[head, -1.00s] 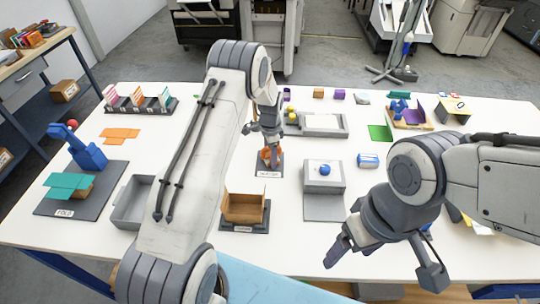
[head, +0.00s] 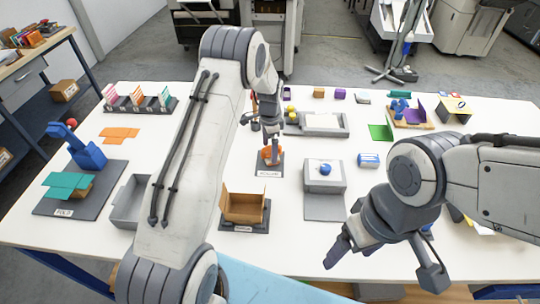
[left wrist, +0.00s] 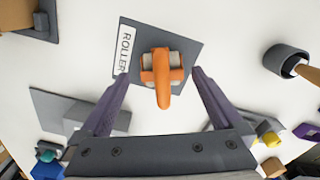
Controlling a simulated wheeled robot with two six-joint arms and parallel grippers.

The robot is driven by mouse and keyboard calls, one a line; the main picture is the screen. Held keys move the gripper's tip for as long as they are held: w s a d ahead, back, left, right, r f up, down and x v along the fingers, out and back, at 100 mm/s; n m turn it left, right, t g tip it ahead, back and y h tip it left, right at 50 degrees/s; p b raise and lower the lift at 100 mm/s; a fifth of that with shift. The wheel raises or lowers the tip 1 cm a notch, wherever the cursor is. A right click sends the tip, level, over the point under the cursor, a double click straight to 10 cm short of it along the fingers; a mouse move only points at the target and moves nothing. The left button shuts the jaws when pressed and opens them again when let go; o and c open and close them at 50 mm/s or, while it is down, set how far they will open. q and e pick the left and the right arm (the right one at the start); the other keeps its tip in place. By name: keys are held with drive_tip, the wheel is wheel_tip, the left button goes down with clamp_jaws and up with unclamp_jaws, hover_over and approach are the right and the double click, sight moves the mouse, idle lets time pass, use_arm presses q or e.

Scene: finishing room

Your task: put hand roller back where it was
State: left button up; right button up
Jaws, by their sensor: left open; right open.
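The orange hand roller (head: 271,155) sits on the dark mat (head: 266,174) labelled ROLLER near the middle of the table. In the left wrist view the roller (left wrist: 163,72) lies on the mat (left wrist: 192,45), its orange handle pointing toward the gripper. My left gripper (head: 263,128) is above the roller, open and empty. In the left wrist view the fingers of my left gripper (left wrist: 161,80) are spread either side of the handle, apart from it. My right gripper (head: 387,263) is open and empty over the table's front right.
An open cardboard box (head: 243,207) stands on a mat in front of the roller. A grey fixture with a blue ball (head: 325,169) is to the right. A grey tray (head: 127,214) and a blue folding tool (head: 88,152) are at left. White table shows between them.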

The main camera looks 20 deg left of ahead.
sight(270, 146)
use_arm(q)
wheel_tip(270, 146, up, 9)
drive_tip(key=shift+w+f+b, duration=0.1)
drive_tip(key=shift+b, duration=0.95)
drive_tip(key=s+d+r+n, duration=0.1)
drive_tip(key=s+d+r, duration=0.3)
drive_tip(key=s+d, duration=0.35)
drive_tip(key=s+d+r, duration=0.4)
drive_tip(key=s+d, duration=0.3)
drive_tip(key=d, duration=0.1)
drive_tip(key=s+d+n+h, duration=0.1)
drive_tip(key=s+d+n, duration=0.1)
drive_tip(key=s, duration=2)
drive_tip(key=shift+d+r, duration=0.2)
drive_tip(key=shift+r, duration=0.05)
